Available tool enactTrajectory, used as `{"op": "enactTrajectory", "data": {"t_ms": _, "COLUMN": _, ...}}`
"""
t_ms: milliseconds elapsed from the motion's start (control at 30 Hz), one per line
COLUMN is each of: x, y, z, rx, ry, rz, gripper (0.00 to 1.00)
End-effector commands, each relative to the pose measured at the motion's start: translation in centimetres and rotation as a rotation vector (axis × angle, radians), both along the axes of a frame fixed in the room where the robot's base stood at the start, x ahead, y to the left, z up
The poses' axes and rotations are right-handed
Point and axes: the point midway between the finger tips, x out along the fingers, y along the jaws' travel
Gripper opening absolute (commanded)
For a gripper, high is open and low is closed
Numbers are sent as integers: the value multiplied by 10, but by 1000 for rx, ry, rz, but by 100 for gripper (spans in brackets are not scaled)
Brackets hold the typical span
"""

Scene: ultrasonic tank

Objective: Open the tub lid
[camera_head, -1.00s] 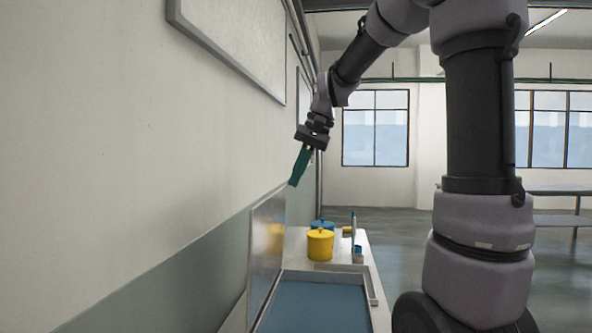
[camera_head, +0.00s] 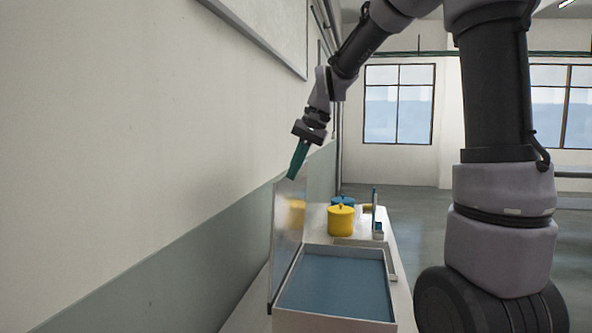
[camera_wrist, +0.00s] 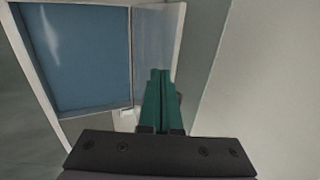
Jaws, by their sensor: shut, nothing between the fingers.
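The tub (camera_head: 335,312) stands low in the head view, a pale rectangular box with blue liquid inside. Its lid (camera_head: 284,240) is a shiny grey panel standing upright along the tub's left edge, by the wall, so the tub is open on top. My gripper (camera_head: 296,172) is shut and empty, its green fingers pointing down just above the lid's upper far corner. I cannot tell whether they touch the lid. In the wrist view the tub (camera_wrist: 75,115) is at upper left, the lid (camera_wrist: 155,42) is right of it, and the green fingers (camera_wrist: 160,75) are close together.
A yellow pot (camera_head: 341,220) with a lid and a blue pot (camera_head: 343,201) stand on the bench (camera_head: 402,300) beyond the tub. A small upright blue item (camera_head: 376,205) is beside them. The wall (camera_head: 130,150) is close on the left. Open floor lies to the right.

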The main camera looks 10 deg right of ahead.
Motion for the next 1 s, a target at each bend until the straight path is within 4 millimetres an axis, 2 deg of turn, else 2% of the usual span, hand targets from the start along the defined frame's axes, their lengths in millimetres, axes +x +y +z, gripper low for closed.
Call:
{"op": "enactTrajectory", "data": {"t_ms": 300, "x": 21, "y": 50, "z": 3, "rx": 0, "ry": 0, "rz": 5, "gripper": 0}}
{"op": "enactTrajectory", "data": {"t_ms": 400, "x": 24, "y": 58, "z": 3, "rx": 0, "ry": 0, "rz": 2, "gripper": 0}}
{"op": "enactTrajectory", "data": {"t_ms": 1000, "x": 26, "y": 54, "z": 5, "rx": 0, "ry": 0, "rz": 0, "gripper": 0}}
